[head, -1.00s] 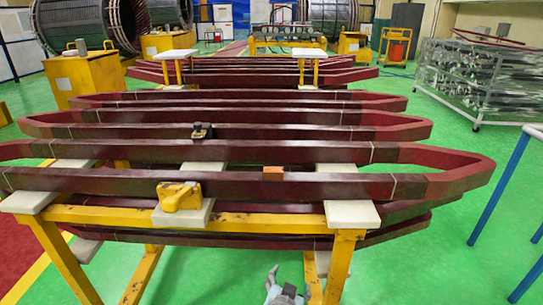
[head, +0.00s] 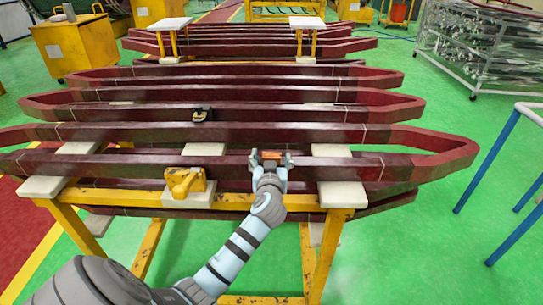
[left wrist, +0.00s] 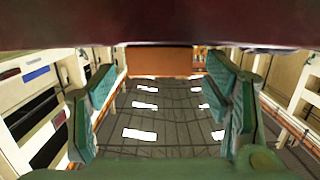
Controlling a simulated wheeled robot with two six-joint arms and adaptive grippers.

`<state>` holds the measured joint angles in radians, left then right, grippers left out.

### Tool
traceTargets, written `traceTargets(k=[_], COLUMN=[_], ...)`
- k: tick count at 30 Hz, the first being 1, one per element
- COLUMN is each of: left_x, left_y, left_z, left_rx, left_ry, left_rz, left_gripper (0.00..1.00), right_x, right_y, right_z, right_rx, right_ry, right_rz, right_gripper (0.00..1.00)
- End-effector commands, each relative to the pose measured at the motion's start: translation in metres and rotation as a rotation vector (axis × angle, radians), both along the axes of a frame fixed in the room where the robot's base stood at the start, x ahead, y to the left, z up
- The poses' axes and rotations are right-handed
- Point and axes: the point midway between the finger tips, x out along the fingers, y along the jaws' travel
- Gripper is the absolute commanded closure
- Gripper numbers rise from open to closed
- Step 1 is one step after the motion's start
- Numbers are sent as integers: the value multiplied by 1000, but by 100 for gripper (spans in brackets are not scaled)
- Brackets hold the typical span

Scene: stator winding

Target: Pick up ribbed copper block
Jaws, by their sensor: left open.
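The copper block (head: 271,160) is a small orange-brown block on the front dark red bars in the head view, right of the yellow block. It also shows in the left wrist view as a flat orange-brown face (left wrist: 160,61) at the upper middle; its ribs cannot be made out. My left gripper (head: 270,160) reaches it from the front, fingers open on either side. In the left wrist view the green finger pads (left wrist: 160,85) stand wide apart, with gaps between them and the block. A dark red bar covers the top of that view. My right gripper is not in view.
Long dark red bars (head: 130,164) lie across a yellow stand (head: 120,197) with white pads. A yellow block (head: 184,181) sits left of my gripper, and a small dark object (head: 203,115) is farther back.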

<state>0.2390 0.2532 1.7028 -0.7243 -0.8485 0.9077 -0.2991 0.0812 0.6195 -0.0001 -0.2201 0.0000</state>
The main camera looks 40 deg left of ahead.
Motion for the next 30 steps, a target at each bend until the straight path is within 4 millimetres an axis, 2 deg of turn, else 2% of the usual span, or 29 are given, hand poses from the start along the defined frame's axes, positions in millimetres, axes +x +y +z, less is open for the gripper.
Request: traceTargets(k=[7, 19, 26, 30], left_x=[5, 5, 5, 5], left_y=[4, 3, 3, 3], left_z=[-3, -3, 0, 24], left_rx=[-2, -2, -2, -2], left_ry=[0, 2, 0, -5], left_rz=[-1, -1, -1, -1], left_gripper=[30, 93, 93, 93], right_x=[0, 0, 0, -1], right_y=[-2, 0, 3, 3], right_z=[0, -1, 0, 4], right_rx=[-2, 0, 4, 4], right_ry=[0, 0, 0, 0], right_rz=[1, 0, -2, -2], right_gripper=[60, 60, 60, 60])
